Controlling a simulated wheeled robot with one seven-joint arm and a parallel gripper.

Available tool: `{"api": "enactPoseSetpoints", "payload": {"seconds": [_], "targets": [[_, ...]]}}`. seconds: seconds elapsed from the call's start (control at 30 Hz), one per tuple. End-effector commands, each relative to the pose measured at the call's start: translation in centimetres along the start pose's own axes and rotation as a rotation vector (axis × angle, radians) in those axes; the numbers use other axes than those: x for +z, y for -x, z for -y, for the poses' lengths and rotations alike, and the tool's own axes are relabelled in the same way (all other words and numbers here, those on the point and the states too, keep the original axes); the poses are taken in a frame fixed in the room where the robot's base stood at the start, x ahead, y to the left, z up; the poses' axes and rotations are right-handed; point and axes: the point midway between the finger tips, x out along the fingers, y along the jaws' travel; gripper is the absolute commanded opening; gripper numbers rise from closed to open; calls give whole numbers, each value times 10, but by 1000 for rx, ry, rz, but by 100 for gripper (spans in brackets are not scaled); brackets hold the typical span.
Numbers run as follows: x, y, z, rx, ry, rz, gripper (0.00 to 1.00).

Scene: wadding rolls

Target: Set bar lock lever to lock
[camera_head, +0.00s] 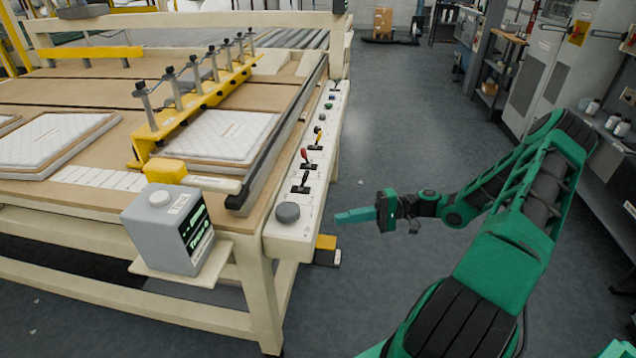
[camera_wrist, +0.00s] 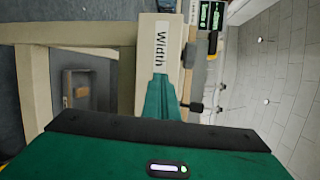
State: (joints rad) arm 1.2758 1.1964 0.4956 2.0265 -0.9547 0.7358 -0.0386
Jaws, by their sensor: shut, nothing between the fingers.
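A cream control panel (camera_head: 290,235) runs along the right side of the machine table. It carries a black lever (camera_head: 303,182), a red-tipped lever (camera_head: 306,157), a yellow-tipped lever (camera_head: 318,134) and a round grey knob (camera_head: 288,212) at its near end. I cannot read which lever is the bar lock lever. My gripper (camera_head: 342,216) is shut and empty, to the right of the panel's near end and apart from the levers. In the wrist view my gripper's green fingers (camera_wrist: 161,92) lie before a cream surface labelled "Width" (camera_wrist: 161,42), with a dark knob (camera_wrist: 195,107) beside them.
A yellow clamp bar (camera_head: 205,97) with several upright posts spans the table over white quilted pads (camera_head: 225,134). A grey box-shaped container (camera_head: 168,230) stands on a small shelf at the near corner. The floor (camera_head: 410,130) right of the panel is clear.

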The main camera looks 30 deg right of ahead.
Motion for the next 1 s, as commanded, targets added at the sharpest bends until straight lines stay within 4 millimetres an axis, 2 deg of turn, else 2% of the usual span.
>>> {"api": "enactPoseSetpoints", "payload": {"seconds": [0.3, 0.53, 0.7, 1.0], "targets": [[-33, 34, 16, -293, 82, -178, 0], [-45, 57, 24, -416, 126, -267, 0], [-47, 63, 26, -443, 137, -288, 0], [-47, 63, 26, -444, 138, -288, 0]]}}
